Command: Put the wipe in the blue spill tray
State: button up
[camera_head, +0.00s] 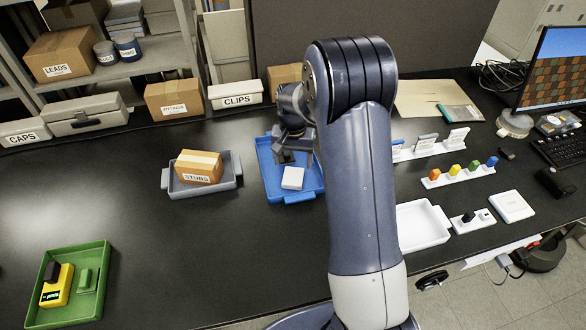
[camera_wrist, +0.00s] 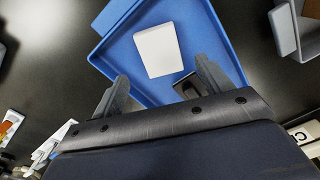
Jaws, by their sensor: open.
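The blue spill tray (camera_head: 311,190) stands on the black bench near its middle, and it fills much of the wrist view (camera_wrist: 115,50). The wipe, a flat white square (camera_head: 292,178), lies inside the tray on its floor; it also shows in the wrist view (camera_wrist: 158,50). My gripper (camera_head: 290,158) is above the tray, just behind the wipe in the head view. In the wrist view its two fingers (camera_wrist: 162,80) are spread, with nothing between them touching. A small dark object (camera_wrist: 187,85) lies in the tray near the wipe; I cannot tell what it is.
A grey tray (camera_head: 202,190) with a STUBS box (camera_head: 198,166) stands left of the blue tray. A green tray (camera_head: 90,250) with a yellow device is at front left. A white tray (camera_head: 422,224) and small racks (camera_head: 460,177) are at right. The bench's left-middle is clear.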

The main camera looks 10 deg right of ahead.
aim_at(293, 176)
notch_tip(293, 176, up, 6)
jog(key=shift+f, duration=0.1)
dwell(0.4)
notch_tip(293, 176, down, 12)
jog(key=shift+f+b, duration=0.15)
jog(key=shift+b, duration=0.3)
notch_tip(293, 176, up, 4)
jog(key=shift+f+p, duration=0.2)
jog(key=shift+p, duration=0.2)
jog(key=shift+r, duration=0.25)
jog(key=shift+f, duration=0.15)
